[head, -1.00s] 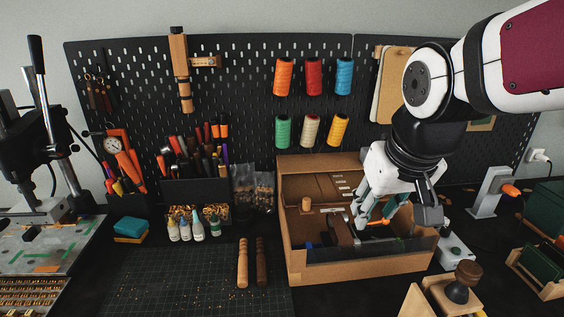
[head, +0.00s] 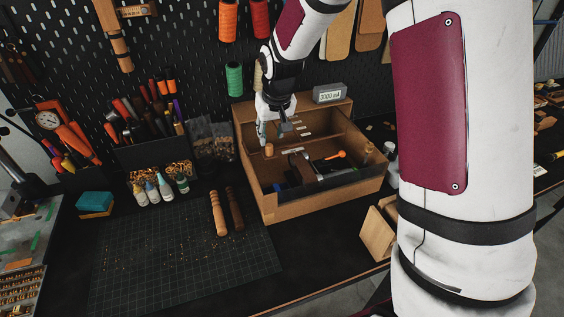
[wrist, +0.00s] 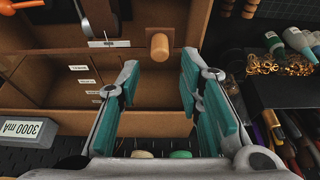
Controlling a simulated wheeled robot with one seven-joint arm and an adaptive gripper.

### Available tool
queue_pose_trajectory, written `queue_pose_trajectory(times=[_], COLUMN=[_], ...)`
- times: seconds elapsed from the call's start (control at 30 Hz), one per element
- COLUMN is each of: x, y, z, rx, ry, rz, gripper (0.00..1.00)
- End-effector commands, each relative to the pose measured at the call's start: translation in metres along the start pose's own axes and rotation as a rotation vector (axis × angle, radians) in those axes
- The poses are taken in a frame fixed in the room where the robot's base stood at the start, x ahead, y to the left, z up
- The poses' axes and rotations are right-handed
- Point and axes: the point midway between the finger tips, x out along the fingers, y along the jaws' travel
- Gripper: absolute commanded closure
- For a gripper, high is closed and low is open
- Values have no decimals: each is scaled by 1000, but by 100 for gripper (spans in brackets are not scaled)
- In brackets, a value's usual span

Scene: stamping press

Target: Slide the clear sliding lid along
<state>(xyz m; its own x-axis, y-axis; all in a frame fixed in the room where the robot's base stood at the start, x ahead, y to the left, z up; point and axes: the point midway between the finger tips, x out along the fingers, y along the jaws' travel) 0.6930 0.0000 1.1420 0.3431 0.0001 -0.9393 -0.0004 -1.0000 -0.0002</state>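A wooden knob (head: 268,150) stands inside the left part of the cardboard-brown box (head: 325,202). It also shows in the wrist view (wrist: 159,47). The clear sliding lid is hard to make out; I see no sure edges of it, and the knob may be its handle. My gripper (head: 273,135) is over the box's left side, close to the knob. In the wrist view, its teal-padded fingers (wrist: 158,75) are spread wide and empty, with the knob ahead between their tips. I cannot tell whether anything touches.
A small "3000 mA" display (head: 330,93) sits at the box's back edge. Tools, including an orange-handled one (head: 334,156), lie in the box. Bottles (head: 165,188) and two wooden handles (head: 227,211) are left of it. The green cutting mat (head: 170,270) has free room.

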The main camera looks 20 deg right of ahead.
Motion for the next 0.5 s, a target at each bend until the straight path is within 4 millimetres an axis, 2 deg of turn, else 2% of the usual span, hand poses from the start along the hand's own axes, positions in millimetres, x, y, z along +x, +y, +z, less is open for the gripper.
queue_pose_trajectory(times=[0.03, 0.5], x=[10, 74], y=[0, 0], z=[-1, -1], rx=[0, 0], ry=[-1, -2], rz=[0, 0], gripper=[67, 67])
